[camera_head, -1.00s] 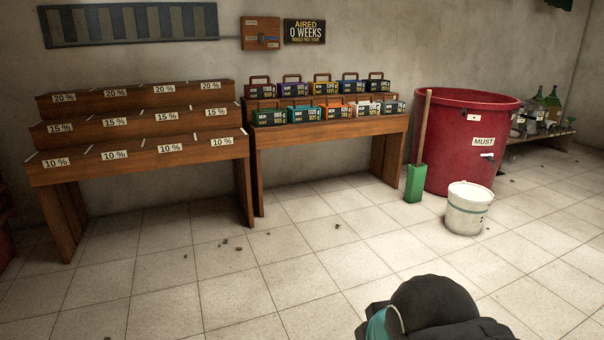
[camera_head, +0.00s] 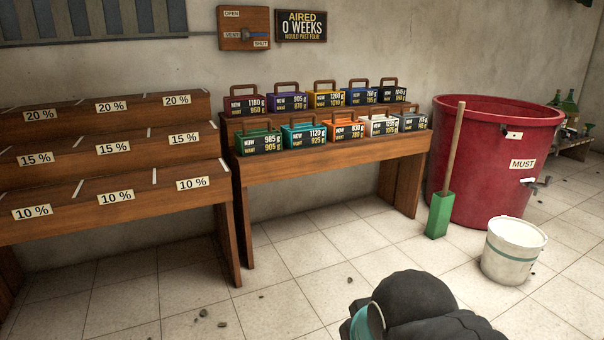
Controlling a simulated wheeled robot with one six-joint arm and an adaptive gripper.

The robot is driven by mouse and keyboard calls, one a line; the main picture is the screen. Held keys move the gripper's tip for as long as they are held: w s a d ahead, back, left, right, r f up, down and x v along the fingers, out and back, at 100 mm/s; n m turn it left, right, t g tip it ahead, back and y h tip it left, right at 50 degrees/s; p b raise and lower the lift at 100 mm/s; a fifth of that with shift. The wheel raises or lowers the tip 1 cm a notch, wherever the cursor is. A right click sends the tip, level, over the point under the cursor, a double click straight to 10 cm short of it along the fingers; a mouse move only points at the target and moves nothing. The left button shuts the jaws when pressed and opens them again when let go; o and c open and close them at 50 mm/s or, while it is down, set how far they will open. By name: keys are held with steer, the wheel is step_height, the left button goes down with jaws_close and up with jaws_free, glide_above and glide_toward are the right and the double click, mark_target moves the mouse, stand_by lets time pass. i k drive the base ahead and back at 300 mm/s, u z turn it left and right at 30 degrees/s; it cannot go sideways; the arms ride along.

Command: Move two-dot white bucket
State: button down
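A white bucket (camera_head: 513,250) with a pale green band stands upright on the tiled floor at the right, in front of the red tub. Small dark marks show low on its right side, too small to count. A white-fronted small crate (camera_head: 379,124) with a handle sits in the front row on the wooden table. A dark rounded part of my arm with a teal ring shows at the bottom. My gripper's fingers do not show.
The red MUST tub (camera_head: 480,165) has a tap on its right. A green-bladed tool (camera_head: 439,214) leans beside it. Several coloured crates stand on the table (camera_head: 330,165); a stepped rack (camera_head: 90,205) is at left. The central floor is clear apart from small debris.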

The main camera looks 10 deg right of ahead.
mark_target(508, 262)
steer(key=z, duration=0.3)
steer(key=i, duration=0.15)
steer(key=z, duration=2.45)
steer(key=i, duration=2.5)
steer(key=u, duration=0.95)
